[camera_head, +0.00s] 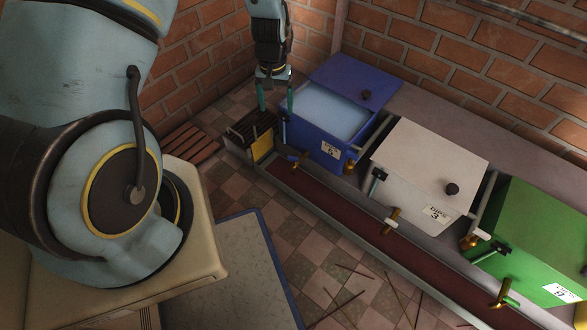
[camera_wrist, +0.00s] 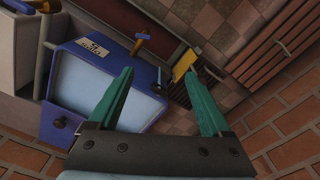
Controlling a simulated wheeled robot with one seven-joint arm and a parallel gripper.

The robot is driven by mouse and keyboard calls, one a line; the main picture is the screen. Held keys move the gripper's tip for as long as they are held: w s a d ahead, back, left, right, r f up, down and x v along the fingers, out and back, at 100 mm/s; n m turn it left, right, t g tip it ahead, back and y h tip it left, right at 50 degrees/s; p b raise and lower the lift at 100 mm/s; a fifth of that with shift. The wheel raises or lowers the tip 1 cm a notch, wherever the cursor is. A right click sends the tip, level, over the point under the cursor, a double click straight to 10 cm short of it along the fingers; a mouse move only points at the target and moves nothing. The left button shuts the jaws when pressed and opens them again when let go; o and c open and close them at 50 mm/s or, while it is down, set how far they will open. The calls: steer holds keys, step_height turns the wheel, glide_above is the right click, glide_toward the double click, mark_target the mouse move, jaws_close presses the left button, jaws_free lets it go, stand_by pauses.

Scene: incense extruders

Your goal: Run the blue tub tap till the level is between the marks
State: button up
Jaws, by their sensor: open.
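The blue tub (camera_head: 325,140) stands at the left end of a row of tubs, its blue lid (camera_head: 350,80) set back and pale blue contents showing inside. It also shows in the wrist view (camera_wrist: 103,50). A brass tap (camera_head: 298,160) is low at its front, over the trough; a brass and blue tap shows in the wrist view (camera_wrist: 141,43). My gripper (camera_head: 276,110) is open and empty, fingers pointing down near the tub's left side. Its teal fingers spread apart in the wrist view (camera_wrist: 158,72). I cannot make out any level marks.
A white tub (camera_head: 425,165) and a green tub (camera_head: 535,240) stand to the right. A reddish trough (camera_head: 350,230) runs along the front. A dark slatted box (camera_head: 250,125) with a yellow panel (camera_head: 262,147) sits left of the blue tub. Sticks lie on the tiled floor.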

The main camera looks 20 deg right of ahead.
steer(key=m+b, duration=0.1)
steer(key=b, duration=0.2)
glide_toward(293, 157)
step_height(293, 157, down, 8)
steer(key=b, duration=0.3)
steer(key=shift+w+d+f, duration=0.1)
steer(key=shift+f, duration=0.15)
